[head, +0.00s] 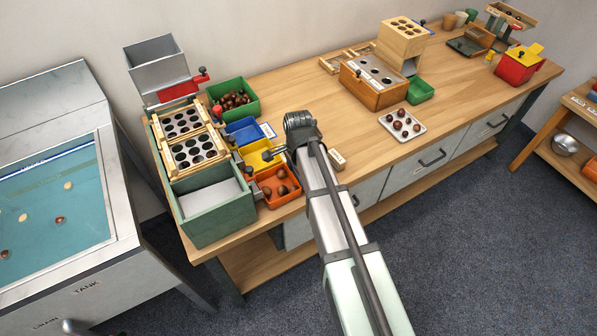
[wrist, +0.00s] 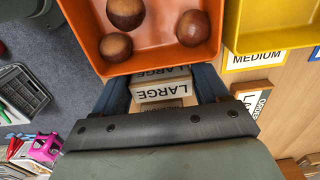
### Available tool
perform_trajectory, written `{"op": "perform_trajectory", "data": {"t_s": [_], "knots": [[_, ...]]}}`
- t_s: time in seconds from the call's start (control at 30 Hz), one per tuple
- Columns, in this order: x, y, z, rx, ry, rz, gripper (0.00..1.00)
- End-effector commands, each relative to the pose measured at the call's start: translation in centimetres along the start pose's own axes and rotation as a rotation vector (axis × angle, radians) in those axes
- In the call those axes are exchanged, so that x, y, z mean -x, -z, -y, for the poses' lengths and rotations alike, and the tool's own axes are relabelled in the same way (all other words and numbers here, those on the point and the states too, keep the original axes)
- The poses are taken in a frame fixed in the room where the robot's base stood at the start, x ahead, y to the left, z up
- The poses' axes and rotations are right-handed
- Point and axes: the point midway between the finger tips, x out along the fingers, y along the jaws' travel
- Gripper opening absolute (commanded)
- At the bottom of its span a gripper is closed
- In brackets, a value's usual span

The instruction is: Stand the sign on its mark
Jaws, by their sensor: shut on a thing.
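The sign, a small pale block lettered LARGE (wrist: 163,90), sits between the fingers of my gripper (wrist: 162,84) in the wrist view. My gripper is shut on it, with one dark blue finger at each side. The sign is just in front of the near rim of the orange tray (wrist: 160,62). Whether the sign's base touches the table is hard to tell. Its mark cannot be made out clearly under the sign and gripper. In the head view the sign is hidden by my arm.
The orange tray (head: 266,196) holds chestnuts. Beside it are a yellow tray (wrist: 265,25) with a MEDIUM label (wrist: 257,60), and a blue tray (head: 243,131). The table's edge is close on the left.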

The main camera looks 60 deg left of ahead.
Motion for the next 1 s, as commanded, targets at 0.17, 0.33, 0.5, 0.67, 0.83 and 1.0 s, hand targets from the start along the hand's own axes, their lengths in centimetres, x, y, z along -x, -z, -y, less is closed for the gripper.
{"op": "perform_trajectory", "data": {"t_s": [0.17,0.33,0.5,0.67,0.83,1.0], "knots": [[-0.1,0.0,0.0,0.0,0.0,0.0,0.87],[-0.1,0.0,0.0,0.0,0.0,0.0,0.99],[-0.1,0.0,0.0,0.0,0.0,0.0,0.99],[0.5,0.0,0.0,0.0,0.001,0.0,0.99],[2.6,0.0,0.0,0.0,0.002,-0.001,0.99],[5.4,0.0,0.0,0.0,0.002,-0.001,0.99]]}}
